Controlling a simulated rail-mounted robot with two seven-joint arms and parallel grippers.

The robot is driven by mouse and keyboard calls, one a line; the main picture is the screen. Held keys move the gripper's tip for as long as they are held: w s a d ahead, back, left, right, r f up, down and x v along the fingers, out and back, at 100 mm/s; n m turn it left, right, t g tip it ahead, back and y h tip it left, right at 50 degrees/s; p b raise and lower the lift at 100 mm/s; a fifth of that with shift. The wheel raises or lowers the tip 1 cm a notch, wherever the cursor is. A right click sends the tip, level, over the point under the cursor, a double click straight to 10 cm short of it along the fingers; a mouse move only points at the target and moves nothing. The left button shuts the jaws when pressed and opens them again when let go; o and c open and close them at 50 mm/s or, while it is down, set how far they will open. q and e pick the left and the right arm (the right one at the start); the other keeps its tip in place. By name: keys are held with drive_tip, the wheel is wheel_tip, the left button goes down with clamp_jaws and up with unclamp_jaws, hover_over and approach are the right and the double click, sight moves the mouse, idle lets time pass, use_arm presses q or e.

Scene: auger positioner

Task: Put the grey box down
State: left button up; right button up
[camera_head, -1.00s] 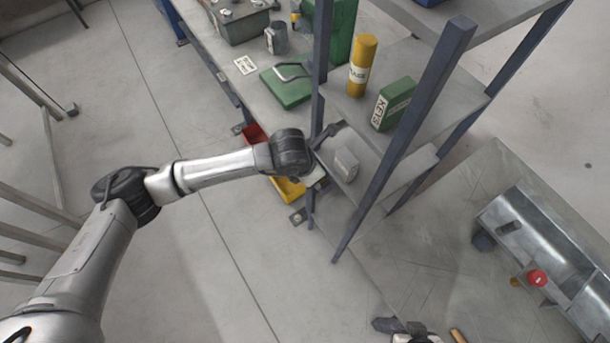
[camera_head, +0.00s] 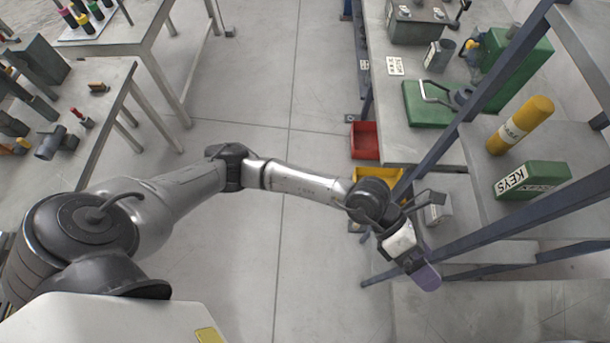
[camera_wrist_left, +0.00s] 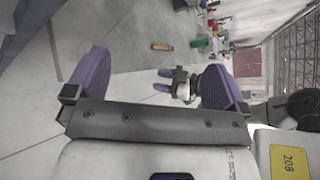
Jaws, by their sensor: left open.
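The grey box (camera_head: 437,208) stands on a low shelf of the rack, partly hidden behind my left wrist and a rack post. My left gripper (camera_head: 425,275) is outside the shelf, below the box in the head view and apart from it. In the left wrist view its two purple fingers (camera_wrist_left: 150,78) are wide apart with nothing between them. My right gripper (camera_wrist_left: 163,80) shows small beyond them, with its two purple fingers apart and no object seen between them. The box is not seen in the wrist view.
Blue rack posts (camera_head: 500,85) stand close to my left arm. A green KEYS box (camera_head: 532,180) and a yellow cylinder (camera_head: 520,125) are on the shelf above. A red bin (camera_head: 365,140) and a yellow bin (camera_head: 375,175) sit left of the rack. Open floor (camera_head: 300,110) lies left.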

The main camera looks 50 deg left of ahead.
use_arm(q)
drive_tip(key=w+a+r+n+t+h, duration=0.1)
drive_tip(key=a+r+n+t+h, duration=0.35)
drive_tip(key=r+n+t, duration=0.75)
drive_tip(key=w+a+f+n+t+y, duration=0.1)
drive_tip(key=a+f+n+t+y, duration=0.3)
drive_tip(key=a+n+y, duration=0.55)
drive_tip(key=a+f+n+t+y, duration=0.1)
drive_tip(key=a+f+n+y, duration=0.45)
drive_tip(key=n, duration=0.75)
drive_tip(key=s+a+f+n+g+y, duration=0.3)
drive_tip(key=s+f+g, duration=0.15)
drive_tip(key=f, duration=0.25)
drive_tip(key=s+a+f+n+g+y, duration=0.2)
drive_tip(key=s+a+f+g, duration=0.15)
drive_tip(key=s+f, duration=0.2)
drive_tip(key=s+f+n+g+h, duration=0.1)
drive_tip(key=s+f+g, duration=0.4)
drive_tip(key=s, duration=0.6)
drive_tip(key=shift+s+f+g, duration=0.25)
drive_tip(key=shift+f+g, duration=0.15)
drive_tip(key=shift+g, duration=0.4)
